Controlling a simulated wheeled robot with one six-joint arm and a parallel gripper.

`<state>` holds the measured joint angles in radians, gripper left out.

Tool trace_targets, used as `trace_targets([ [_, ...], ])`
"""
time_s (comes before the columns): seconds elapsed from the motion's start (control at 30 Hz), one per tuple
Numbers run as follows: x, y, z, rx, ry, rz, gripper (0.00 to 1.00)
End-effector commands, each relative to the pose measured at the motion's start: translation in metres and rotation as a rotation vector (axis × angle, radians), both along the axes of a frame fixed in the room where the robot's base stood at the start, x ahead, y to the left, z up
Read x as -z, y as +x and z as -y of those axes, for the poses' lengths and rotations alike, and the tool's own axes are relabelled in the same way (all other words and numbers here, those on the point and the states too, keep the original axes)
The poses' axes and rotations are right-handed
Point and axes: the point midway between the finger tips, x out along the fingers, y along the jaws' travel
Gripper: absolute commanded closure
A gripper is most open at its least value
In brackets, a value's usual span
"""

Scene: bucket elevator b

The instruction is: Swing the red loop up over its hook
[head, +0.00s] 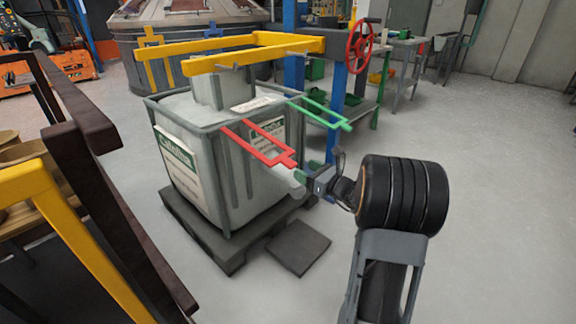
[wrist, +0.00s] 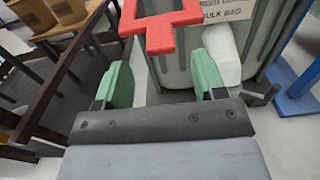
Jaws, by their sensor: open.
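The red loop (head: 262,146) is a flat red frame sticking out from the side of the grey bulk bag's crate, with a tab at its outer end. In the wrist view the red loop (wrist: 160,35) shows at the top, its tab just beyond and above the fingertips. My gripper (head: 303,177) is just below and to the right of the tab in the head view. In the wrist view my gripper (wrist: 163,80) has its green fingers wide apart with nothing between them. Small grey hooks (head: 232,67) hang on the yellow lifting frame (head: 260,48) above; which one belongs to the red loop I cannot tell.
A green loop (head: 322,113) sticks out at the crate's right corner. The crate (head: 222,170) stands on a dark pallet. A blue post and red handwheel (head: 360,45) stand behind. Brown and yellow rails (head: 85,230) are at the left. Floor is clear at the right.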

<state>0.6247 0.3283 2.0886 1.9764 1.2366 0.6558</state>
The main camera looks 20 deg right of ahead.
Motion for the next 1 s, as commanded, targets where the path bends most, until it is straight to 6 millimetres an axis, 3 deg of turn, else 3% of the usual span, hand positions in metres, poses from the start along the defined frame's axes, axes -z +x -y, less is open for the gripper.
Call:
trace_targets([
  [0.2, 0.003, 0.038, -0.018, -0.004, -0.002, 0.001, 0.36],
  [0.43, 0.002, 0.065, -0.03, -0.003, -0.001, 0.0, 0.36],
  [0.97, 0.0, 0.076, -0.035, -0.002, -0.002, -0.001, 0.36],
  [1.0, 0.0, 0.076, -0.035, -0.002, -0.002, -0.001, 0.4],
])
